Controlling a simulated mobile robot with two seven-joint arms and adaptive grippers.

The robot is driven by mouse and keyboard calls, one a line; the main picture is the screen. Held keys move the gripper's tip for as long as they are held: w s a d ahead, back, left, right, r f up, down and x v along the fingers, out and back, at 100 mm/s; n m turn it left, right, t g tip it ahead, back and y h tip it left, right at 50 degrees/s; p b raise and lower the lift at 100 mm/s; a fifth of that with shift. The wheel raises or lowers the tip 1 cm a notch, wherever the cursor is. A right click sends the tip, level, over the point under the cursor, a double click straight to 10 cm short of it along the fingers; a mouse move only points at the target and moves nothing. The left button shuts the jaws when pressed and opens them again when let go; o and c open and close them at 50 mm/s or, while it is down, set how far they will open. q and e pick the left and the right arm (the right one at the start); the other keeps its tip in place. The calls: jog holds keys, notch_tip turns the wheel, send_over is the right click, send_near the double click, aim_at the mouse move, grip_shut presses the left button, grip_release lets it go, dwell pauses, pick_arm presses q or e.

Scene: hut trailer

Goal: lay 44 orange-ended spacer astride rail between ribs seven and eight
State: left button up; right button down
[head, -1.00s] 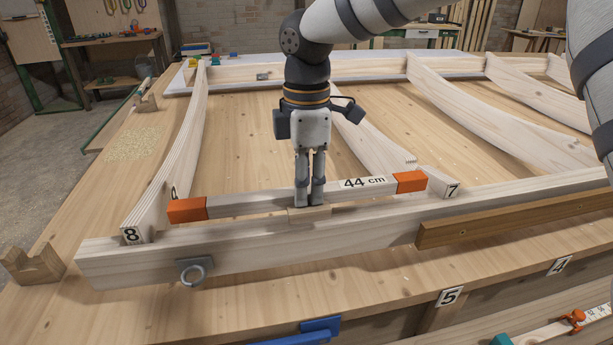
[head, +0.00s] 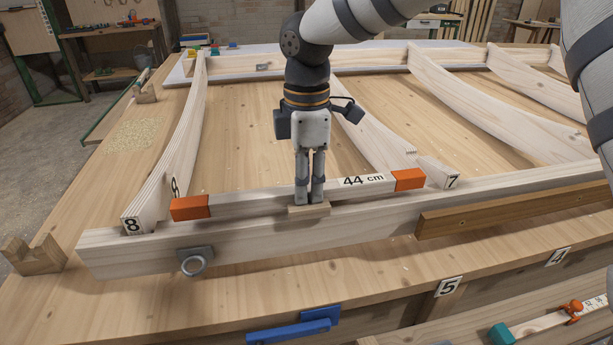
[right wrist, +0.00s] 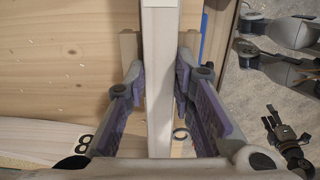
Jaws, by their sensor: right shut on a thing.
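The 44 cm spacer (head: 260,199), a pale bar with orange ends, lies level along the rail (head: 150,247). Its left orange end (head: 190,207) is close to rib eight (head: 165,190), and its right orange end (head: 408,180) is close to rib seven (head: 385,145). A small wooden crosspiece (head: 309,210) shows at its middle, over the rail's top edge. I cannot tell whether the spacer rests on the rail. My right gripper (head: 310,200) points down and is shut on the spacer's middle. In the right wrist view the bar (right wrist: 159,90) runs between the fingers.
A brown batten (head: 510,207) runs along the rail's front at right. A metal ring (head: 194,264) is on the rail's front face. A notched wooden block (head: 35,255) stands at the left. A blue clamp-like piece (head: 293,328) is at the front edge. More ribs curve away at right.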

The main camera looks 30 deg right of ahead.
jog(key=shift+f, duration=0.5)
jog(key=shift+f, duration=0.6)
dwell(0.4)
jog(key=c, duration=1.3)
grip_release()
jog(key=shift+r, duration=0.1)
notch_tip(320, 180, up, 12)
